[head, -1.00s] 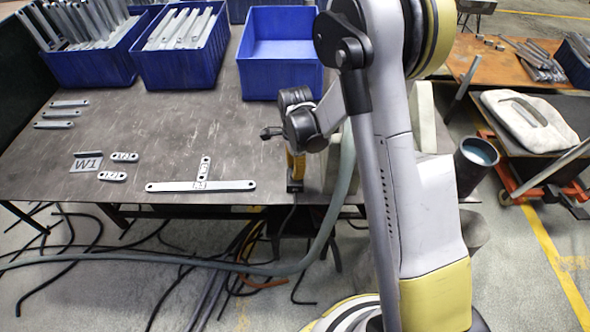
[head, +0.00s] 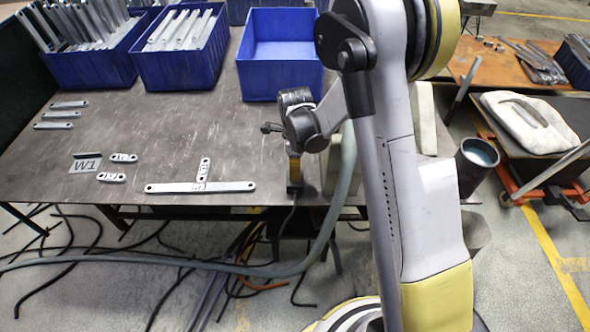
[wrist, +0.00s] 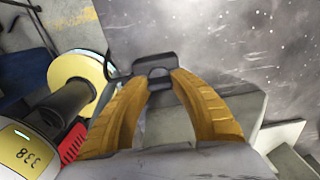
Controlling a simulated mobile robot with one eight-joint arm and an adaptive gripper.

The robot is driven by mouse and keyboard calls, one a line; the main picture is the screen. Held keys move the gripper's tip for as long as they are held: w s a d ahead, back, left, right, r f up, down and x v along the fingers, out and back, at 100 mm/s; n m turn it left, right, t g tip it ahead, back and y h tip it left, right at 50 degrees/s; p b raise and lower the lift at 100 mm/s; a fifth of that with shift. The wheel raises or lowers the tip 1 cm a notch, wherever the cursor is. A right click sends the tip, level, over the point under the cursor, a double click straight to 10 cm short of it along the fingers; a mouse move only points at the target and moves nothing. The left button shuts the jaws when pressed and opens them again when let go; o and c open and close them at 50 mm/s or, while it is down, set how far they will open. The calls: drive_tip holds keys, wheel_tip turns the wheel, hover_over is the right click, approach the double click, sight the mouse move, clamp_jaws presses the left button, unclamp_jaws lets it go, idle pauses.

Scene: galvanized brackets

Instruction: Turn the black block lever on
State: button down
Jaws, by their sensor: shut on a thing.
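A small black block (head: 295,189) sits at the front edge of the grey worktable (head: 220,120), with a dark cable hanging below it. My gripper (head: 295,180) is over the block in the head view, its yellow fingers pointing down. In the wrist view, my gripper (wrist: 159,82) has both yellow fingertips closed in on the dark lever part (wrist: 156,66) of the block, one on each side. The fingers and wrist hide most of the block, and I cannot tell the lever's exact position.
A long bracket (head: 222,187) with a short piece lies left of my gripper. Smaller brackets (head: 112,177) and a W1 plate (head: 86,165) lie further left. An empty blue bin (head: 281,82) and filled bins (head: 180,72) stand behind. A grey hose (head: 342,190) hangs beside my arm.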

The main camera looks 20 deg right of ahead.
drive_tip(key=c, duration=1.1)
unclamp_jaws()
drive_tip(key=shift+o, duration=0.2)
wheel_tip(320, 180, up, 12)
